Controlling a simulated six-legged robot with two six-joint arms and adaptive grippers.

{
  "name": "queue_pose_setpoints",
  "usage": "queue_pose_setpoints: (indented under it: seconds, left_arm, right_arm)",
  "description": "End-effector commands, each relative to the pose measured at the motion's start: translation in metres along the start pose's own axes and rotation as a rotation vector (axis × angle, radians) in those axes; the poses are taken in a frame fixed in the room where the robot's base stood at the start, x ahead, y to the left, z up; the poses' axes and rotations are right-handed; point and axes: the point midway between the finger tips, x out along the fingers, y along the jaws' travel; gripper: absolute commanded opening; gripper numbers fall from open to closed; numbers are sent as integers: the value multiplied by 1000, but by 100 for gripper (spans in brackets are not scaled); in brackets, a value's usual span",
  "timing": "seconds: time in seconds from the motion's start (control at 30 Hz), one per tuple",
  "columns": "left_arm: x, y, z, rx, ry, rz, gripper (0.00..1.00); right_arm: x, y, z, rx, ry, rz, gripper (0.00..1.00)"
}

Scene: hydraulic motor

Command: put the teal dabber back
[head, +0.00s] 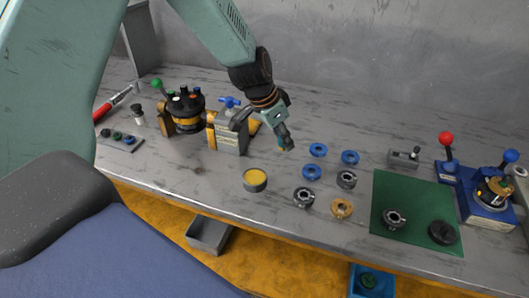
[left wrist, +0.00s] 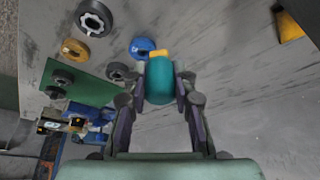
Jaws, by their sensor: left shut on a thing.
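My left gripper (head: 283,140) is shut on the teal dabber (left wrist: 159,82) and holds it above the middle of the bench. In the left wrist view the dabber sits between the two fingers, with its yellow tip (left wrist: 159,54) pointing away from my palm. In the head view the fingers hide most of the dabber. A small dark rack (head: 118,138) with several round coloured pieces lies at the bench's left end, well left of the gripper. An open round tin (head: 255,180) with yellow contents stands left of and nearer than the gripper. My right gripper is not in view.
Blue rings (head: 318,150), grey rings (head: 303,197) and a tan ring (head: 341,208) lie right of the tin. A green mat (head: 415,190) is at right. A grey block with a blue-handled valve (head: 230,140) and a motor assembly (head: 184,110) stand between gripper and rack.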

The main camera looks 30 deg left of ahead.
Motion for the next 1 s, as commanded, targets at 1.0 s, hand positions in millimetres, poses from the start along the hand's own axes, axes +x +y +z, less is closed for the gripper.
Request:
queue_pose_setpoints:
  seconds: [1.0]
  left_arm:
    - [84, -82, 44, -201, 0, -82, 0]
  right_arm:
    - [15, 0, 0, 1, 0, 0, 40]
